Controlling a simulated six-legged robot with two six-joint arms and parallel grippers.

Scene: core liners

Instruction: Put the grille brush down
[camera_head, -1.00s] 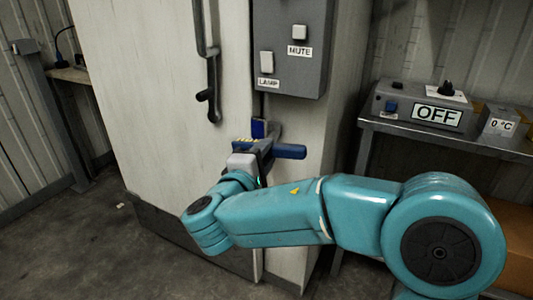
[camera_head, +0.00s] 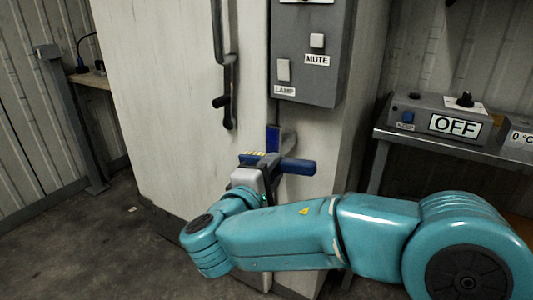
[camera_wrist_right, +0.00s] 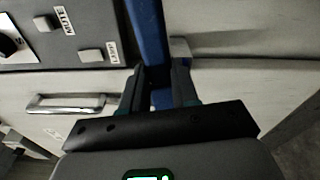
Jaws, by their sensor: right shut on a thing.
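My right gripper (camera_head: 270,168) is shut on the grille brush, beside the front edge of the tall pale cabinet. The brush's blue handle (camera_head: 300,166) sticks out to the right of the jaws, about level. In the right wrist view, a blue bar (camera_wrist_right: 150,38) runs between the two fingers (camera_wrist_right: 158,90). An upright blue piece (camera_head: 272,138) stands just above the jaws beside a grey bracket (camera_head: 288,143); I cannot tell whether it belongs to the brush. My left gripper is not in view.
The tall pale cabinet (camera_head: 165,90) has a dark handle (camera_head: 228,95). A grey switch box (camera_head: 313,75) labelled MUTE and LAMP hangs above my gripper. At right, a metal table (camera_head: 450,145) bears a control box (camera_head: 437,117) reading OFF.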

